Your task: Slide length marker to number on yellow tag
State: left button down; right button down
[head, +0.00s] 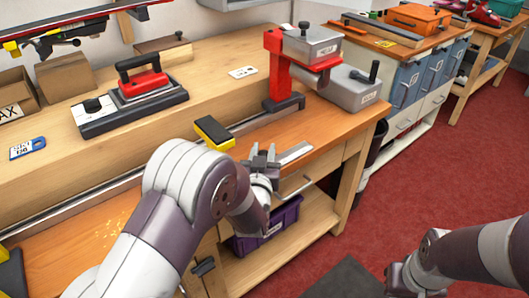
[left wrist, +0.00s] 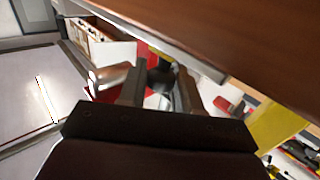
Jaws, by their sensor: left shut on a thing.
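My left gripper (head: 262,158) is at the front edge of the bench, beside a silver bar (head: 295,153). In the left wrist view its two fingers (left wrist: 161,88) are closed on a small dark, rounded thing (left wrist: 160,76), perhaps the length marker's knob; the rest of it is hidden. A black and yellow block (head: 214,132) sits just left of the gripper on the bench's rail. A blue tag (head: 27,148) lies at the far left, its print too small to read.
A red press (head: 276,70) with grey blocks stands behind the gripper. A black and red tool (head: 130,98) stands on the raised shelf at left. A purple bin (head: 268,228) sits under the bench. The red floor (head: 430,170) at right is open.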

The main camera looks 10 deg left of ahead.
pick_arm(q)
jog(key=shift+s+a, duration=0.25)
jog(key=shift+s, duration=0.05)
jog(key=shift+d, duration=0.25)
jog(key=c, duration=0.9)
grip_release()
jog(key=shift+a+f, duration=0.1)
jog(key=shift+c, duration=0.2)
jog(key=shift+w+a, duration=0.15)
jog(key=shift+a, duration=0.05)
jog(key=shift+s+d, duration=0.2)
jog(key=s+d+p, duration=0.1)
jog(key=s, duration=1.1)
jog(key=shift+s+d, duration=0.15)
pick_arm(e)
jog(key=shift+s+a+r, duration=0.15)
jog(key=shift+s+r, duration=0.05)
jog(key=shift+r, duration=0.35)
